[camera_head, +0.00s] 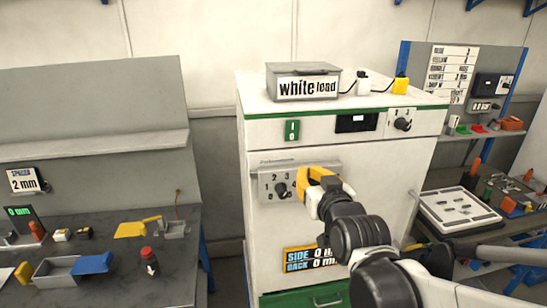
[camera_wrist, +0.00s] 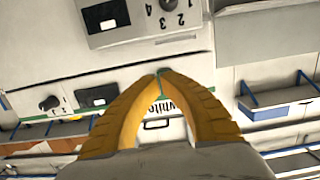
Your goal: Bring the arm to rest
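My arm reaches from the lower right toward the white cabinet (camera_head: 345,220) in the head view. My yellow gripper (camera_head: 318,176) is in front of the right part of the grey dial panel (camera_head: 267,172), right of its black knob (camera_head: 282,189), and hides part of the panel. In the wrist view my gripper (camera_wrist: 162,74) has its two curved fingers meeting at the tips, with nothing seen held. The dial panel (camera_wrist: 145,37) and its knob (camera_wrist: 107,25) show upside down beyond the tips, apart from them.
A grey box labelled "white lead" (camera_head: 304,82) stands on the cabinet top with plugs beside it. A left workbench (camera_head: 110,285) holds trays and small parts. A right bench holds a white tray (camera_head: 455,211) and tools. A green drawer (camera_head: 305,297) is low on the cabinet.

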